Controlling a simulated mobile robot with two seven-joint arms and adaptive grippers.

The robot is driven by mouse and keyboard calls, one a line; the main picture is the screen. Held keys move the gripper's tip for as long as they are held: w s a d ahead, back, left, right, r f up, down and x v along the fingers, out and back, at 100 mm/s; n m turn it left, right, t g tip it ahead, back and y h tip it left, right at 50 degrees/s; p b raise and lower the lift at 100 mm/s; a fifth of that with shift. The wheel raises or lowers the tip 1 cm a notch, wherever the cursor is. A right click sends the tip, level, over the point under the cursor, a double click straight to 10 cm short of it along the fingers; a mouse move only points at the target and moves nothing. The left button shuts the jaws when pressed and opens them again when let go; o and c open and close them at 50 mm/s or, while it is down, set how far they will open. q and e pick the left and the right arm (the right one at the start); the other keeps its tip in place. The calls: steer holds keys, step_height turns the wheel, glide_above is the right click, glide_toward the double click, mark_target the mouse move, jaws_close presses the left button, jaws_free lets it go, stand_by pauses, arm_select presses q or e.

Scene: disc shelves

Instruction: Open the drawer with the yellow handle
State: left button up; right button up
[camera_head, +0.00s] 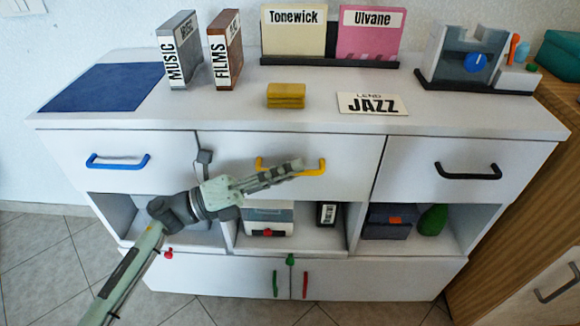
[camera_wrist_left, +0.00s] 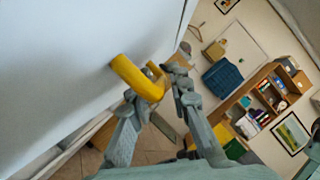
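The yellow handle (camera_head: 322,168) is a bar on the white middle drawer front (camera_head: 350,150), which looks level with its neighbours. My left gripper (camera_head: 298,165) comes in from the left and reaches across this handle, hiding its middle part. In the left wrist view the yellow handle (camera_wrist_left: 138,78) juts from the white front at the tips of my left gripper (camera_wrist_left: 162,82). The two fingers stand apart with a gap between them, and the handle covers part of the left finger. I cannot tell whether either finger touches it. My right gripper is out of view.
Side drawers carry a blue handle (camera_head: 118,162) and a black handle (camera_head: 468,172). Open compartments below hold boxes and a green object (camera_head: 432,220). On top stand a MUSIC box (camera_head: 180,50), a FILMS box (camera_head: 225,50), a yellow block (camera_head: 286,95) and a JAZZ card (camera_head: 371,104).

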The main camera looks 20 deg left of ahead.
arm_select(q)
steer(key=shift+w+d, duration=0.15)
steer(key=shift+d, duration=0.05)
steer(key=shift+c, duration=0.5)
jaws_close()
